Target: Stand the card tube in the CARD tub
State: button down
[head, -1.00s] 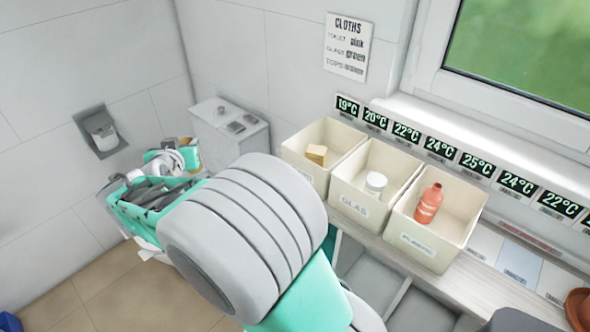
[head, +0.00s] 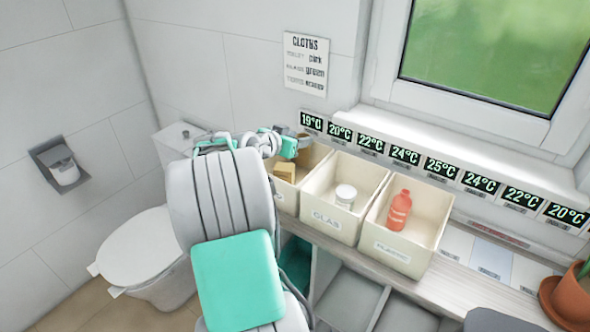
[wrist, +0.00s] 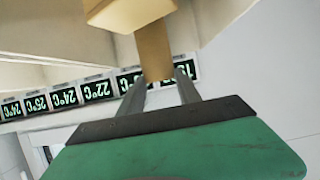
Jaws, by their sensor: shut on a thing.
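The card tube is a brown cylinder (head: 305,154) at the back of the leftmost cream tub (head: 318,163). My gripper (head: 297,141) is shut on it; in the wrist view the tube (wrist: 154,52) stands between the two grey fingers (wrist: 160,92). The tube looks roughly upright. Whether its lower end is inside the tub or above it, I cannot tell. A tan block (head: 284,172) lies in this tub and also shows near the tube in the wrist view (wrist: 128,12). My arm hides the tub's left part and front label.
The middle tub, marked GLAS (head: 327,222), holds a white jar (head: 346,195). The right tub (head: 393,250) holds a red bottle (head: 399,210). Temperature displays (head: 405,155) line the wall behind. A potted plant (head: 573,300) stands at the far right, a toilet (head: 145,250) at left.

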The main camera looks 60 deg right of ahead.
notch_tip(320, 180, down, 6)
jog(key=shift+f, duration=0.2)
jog(key=c, duration=0.8)
grip_release()
jog(key=shift+c, duration=0.2)
jog(key=shift+r, duration=0.1)
jog(key=b+v, duration=0.1)
jog(key=v, duration=1.1)
jog(key=shift+b, duration=0.4)
jog(key=shift+r, duration=0.1)
